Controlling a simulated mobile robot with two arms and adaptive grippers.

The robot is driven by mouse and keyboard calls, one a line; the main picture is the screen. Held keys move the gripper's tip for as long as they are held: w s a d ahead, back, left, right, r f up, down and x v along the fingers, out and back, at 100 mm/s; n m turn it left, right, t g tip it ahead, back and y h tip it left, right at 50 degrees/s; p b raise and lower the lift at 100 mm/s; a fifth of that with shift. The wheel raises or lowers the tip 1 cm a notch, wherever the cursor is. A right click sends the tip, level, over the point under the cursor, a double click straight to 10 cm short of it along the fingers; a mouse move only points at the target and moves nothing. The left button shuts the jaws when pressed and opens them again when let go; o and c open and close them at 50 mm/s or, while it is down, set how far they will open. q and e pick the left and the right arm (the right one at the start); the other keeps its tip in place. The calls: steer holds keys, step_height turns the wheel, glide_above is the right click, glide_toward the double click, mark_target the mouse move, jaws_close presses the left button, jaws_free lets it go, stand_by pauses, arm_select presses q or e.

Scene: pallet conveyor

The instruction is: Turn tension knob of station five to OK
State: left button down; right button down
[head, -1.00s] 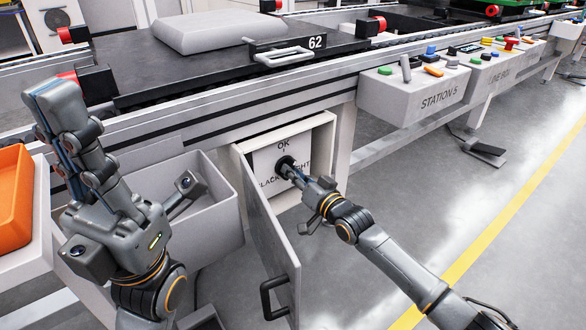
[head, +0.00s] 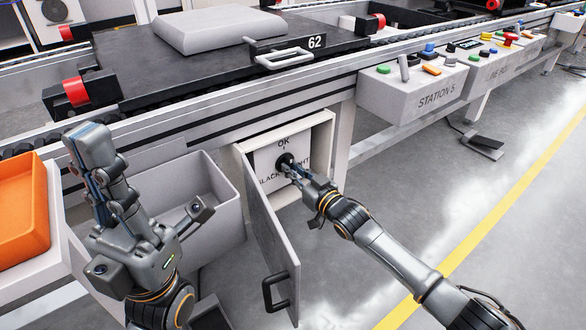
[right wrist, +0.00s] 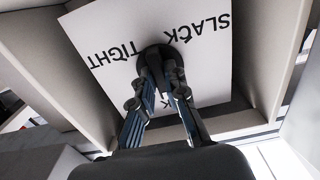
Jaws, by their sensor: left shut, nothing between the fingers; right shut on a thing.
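The tension knob (head: 284,160) is a round black knob on a white plate (head: 266,160) inside an open box under the conveyor. The plate reads OK at the top, SLACK at the left and TIGHT at the right. My right gripper (head: 290,168) is shut on the knob. In the right wrist view both fingers (right wrist: 160,70) close on the knob (right wrist: 150,52), with SLACK and TIGHT readable and OK mostly covered. The knob's pointer direction cannot be told. My left gripper (head: 88,143) is shut and empty, raised at the left, away from the box.
The box's grey door (head: 268,235) hangs open on the left. The STATION 5 control box (head: 415,95) is at the upper right. A grey bin (head: 218,225) and an orange tray (head: 20,215) are at the left. Pallet 62 (head: 130,55) sits on the conveyor.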

steer(key=shift+f, duration=0.1)
steer(key=c, duration=1.4)
jaws_free()
steer(key=shift+o, duration=0.2)
steer(key=v, duration=1.2)
steer(key=shift+s, duration=0.1)
